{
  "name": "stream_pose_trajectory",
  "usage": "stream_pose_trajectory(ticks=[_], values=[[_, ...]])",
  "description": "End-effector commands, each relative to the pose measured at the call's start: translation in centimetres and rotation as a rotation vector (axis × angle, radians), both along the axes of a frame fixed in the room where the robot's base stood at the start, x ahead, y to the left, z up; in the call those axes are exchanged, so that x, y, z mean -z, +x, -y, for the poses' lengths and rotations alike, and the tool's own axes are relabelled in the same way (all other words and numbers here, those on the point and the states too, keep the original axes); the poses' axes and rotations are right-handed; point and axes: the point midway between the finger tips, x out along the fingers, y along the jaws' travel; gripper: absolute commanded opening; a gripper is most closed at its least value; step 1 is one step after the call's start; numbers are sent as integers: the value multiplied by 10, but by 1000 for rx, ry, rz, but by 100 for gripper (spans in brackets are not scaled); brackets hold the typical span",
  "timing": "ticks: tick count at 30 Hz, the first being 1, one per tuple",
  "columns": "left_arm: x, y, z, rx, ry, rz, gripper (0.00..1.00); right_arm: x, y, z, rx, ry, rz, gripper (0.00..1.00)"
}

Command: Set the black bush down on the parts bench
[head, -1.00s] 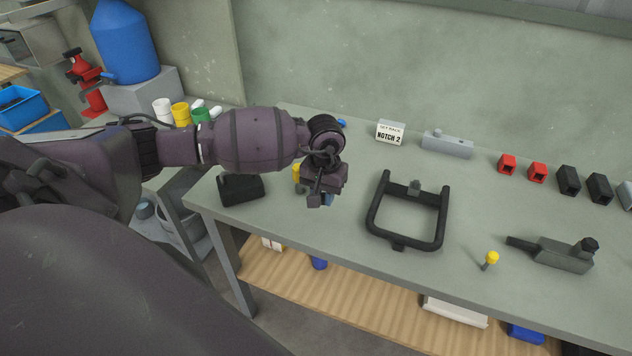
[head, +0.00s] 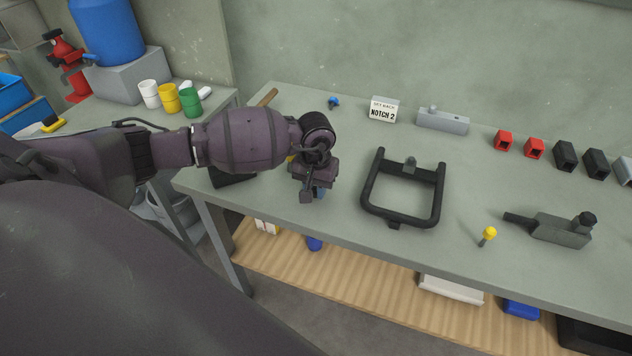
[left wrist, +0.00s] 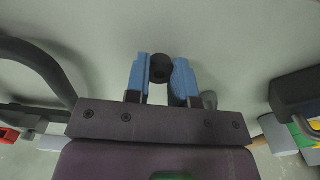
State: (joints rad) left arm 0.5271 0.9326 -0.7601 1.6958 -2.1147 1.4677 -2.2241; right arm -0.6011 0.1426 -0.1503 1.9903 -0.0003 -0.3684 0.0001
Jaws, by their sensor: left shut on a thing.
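The black bush (left wrist: 161,68) is a small dark round piece between the blue fingertips of my left gripper (left wrist: 160,82) in the left wrist view. My left gripper is shut on it. In the head view, the left gripper (head: 319,191) points down over the left part of the grey-green bench (head: 470,185), left of the black U-shaped frame (head: 436,200). The bush is hidden there by the gripper. I cannot tell how far the bush is from the bench top. My right gripper is not in view.
A black block (head: 232,181) lies left of the gripper, partly behind my arm. A yellow-headed pin (head: 489,233), a grey lever block (head: 560,230) and a "NOTCH 2" card (head: 384,109) are on the bench. Red and black sockets (head: 534,148) line the back right. Bare bench lies near the front edge.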

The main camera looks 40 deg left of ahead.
Motion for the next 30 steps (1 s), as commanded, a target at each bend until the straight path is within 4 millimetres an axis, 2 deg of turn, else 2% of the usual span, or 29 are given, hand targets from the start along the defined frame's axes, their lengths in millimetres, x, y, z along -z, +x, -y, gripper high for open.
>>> stream_pose_trajectory(ticks=[1,6,30], values=[[6,0,0,0,-1,-2,0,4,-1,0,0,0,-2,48],[12,0,0,1,0,1,0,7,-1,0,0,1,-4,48],[18,0,0,1,0,1,0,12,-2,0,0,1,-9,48]])
